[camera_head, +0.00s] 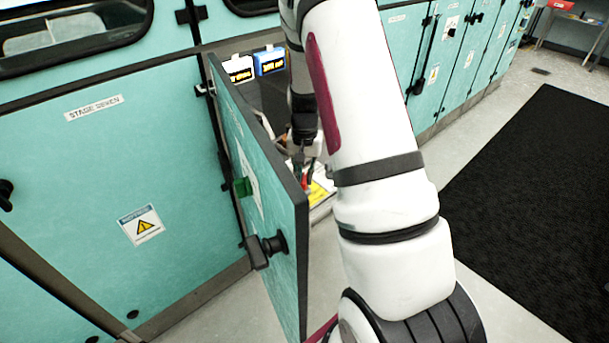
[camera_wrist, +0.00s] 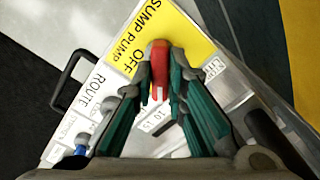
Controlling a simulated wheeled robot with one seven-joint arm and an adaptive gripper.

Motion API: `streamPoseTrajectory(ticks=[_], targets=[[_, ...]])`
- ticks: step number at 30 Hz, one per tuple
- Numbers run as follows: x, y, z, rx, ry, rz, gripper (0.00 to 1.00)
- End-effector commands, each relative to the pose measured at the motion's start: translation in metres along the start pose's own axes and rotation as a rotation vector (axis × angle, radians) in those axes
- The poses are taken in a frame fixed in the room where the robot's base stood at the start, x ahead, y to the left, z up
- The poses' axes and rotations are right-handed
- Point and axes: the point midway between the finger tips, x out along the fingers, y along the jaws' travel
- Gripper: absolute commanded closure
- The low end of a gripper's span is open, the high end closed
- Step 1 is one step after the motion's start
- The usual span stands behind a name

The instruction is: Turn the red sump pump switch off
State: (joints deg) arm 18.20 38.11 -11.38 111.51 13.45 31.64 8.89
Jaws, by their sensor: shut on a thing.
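The red sump pump switch (camera_wrist: 158,58) is on a white panel (camera_wrist: 62,137) in the wrist view, beside a yellow label (camera_wrist: 180,25) reading SUMP PUMP and OFF. Its red end lies close to the word OFF. My gripper (camera_wrist: 164,88) has its green and dark fingers shut on the switch, one on each side. The fingers hide the switch's lower part and some of the panel. In the head view my gripper (camera_head: 304,165) reaches down inside the open cabinet, and the yellow label (camera_head: 320,194) shows partly behind the door edge.
The open teal cabinet door (camera_head: 262,185) stands close to the left of my arm. A white and a blue labelled module (camera_head: 270,60) sit at the cabinet's back. Other knobs (camera_wrist: 82,150) and a black handle (camera_wrist: 68,82) are on the panel. A black mat (camera_head: 540,200) lies right.

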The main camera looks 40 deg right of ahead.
Motion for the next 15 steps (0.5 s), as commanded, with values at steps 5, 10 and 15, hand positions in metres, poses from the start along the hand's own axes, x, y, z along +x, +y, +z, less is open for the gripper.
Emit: streamPoseTrajectory(ticks=[5, 10, 15], targets=[[-0.0004, -0.0003, -0.0005, 0.165, 0.002, 0.000, 1.00], [-0.0005, -0.0001, -0.0006, 0.324, 0.002, 0.000, 1.00], [-0.0003, -0.0001, -0.0004, 0.466, 0.002, 0.000, 1.00]])
